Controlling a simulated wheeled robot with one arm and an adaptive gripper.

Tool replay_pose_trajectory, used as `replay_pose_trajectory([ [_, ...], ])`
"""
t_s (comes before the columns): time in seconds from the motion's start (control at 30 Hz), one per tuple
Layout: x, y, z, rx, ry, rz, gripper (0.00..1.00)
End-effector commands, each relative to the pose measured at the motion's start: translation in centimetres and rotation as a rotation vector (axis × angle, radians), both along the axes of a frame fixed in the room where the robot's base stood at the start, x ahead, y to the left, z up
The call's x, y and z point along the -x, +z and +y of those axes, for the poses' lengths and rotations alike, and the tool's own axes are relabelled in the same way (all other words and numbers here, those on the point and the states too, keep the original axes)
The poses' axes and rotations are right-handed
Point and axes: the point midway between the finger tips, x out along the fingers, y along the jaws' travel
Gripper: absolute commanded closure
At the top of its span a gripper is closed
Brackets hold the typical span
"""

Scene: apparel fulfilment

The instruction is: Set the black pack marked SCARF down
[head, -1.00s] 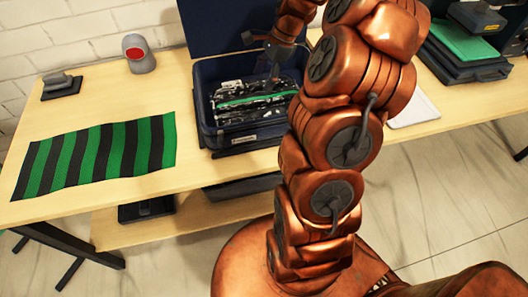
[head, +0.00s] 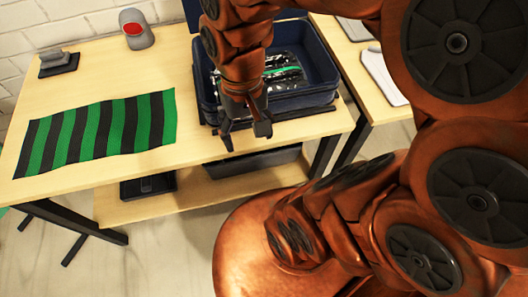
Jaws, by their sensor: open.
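A dark blue lidded box (head: 318,98) stands open on the table. Black glossy packs (head: 288,62) with a green strip across them lie inside it. No SCARF marking is legible, so I cannot tell which pack bears it. My gripper (head: 246,134) points down at the front left of the box, over the table's front edge. Its fingers are apart and I see no pack between them. My arm hides the left part of the box's inside. A green and black striped mat (head: 98,134) lies flat and empty on the table to the left.
A grey cylinder with a red face (head: 136,28) and a small dark grey device (head: 58,62) stand at the back left. Dark trays (head: 148,188) sit on the lower shelf. A white flat item (head: 382,78) lies on the table at the right. Bare wood surrounds the mat.

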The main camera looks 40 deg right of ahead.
Motion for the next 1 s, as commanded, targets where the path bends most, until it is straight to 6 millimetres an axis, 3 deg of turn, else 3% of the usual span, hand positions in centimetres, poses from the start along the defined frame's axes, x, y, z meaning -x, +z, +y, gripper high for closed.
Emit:
replay_pose_trajectory([
  [0.03, 1.4, -0.2, 0.1, 0.01, 0.056, 0.0, 0.28],
  [0.2, 4.4, -0.7, 0.0, 0.027, 0.192, 0.008, 0.28],
  [0.27, 4.9, -0.8, 0.1, 0.029, 0.217, 0.008, 0.29],
  [0.33, 5.2, -0.9, 0.1, 0.029, 0.228, 0.009, 0.36],
  [0.43, 4.7, -0.9, 0.2, 0.02, 0.192, 0.016, 0.4],
  [0.57, 2.7, -0.6, 0.1, -0.01, 0.044, 0.031, 0.4],
  [0.77, -2.1, -0.1, -0.5, -0.084, -0.269, 0.072, 0.4],
  [1.0, -8.2, 0.4, -2.8, -0.18, -0.622, 0.121, 0.4],
])
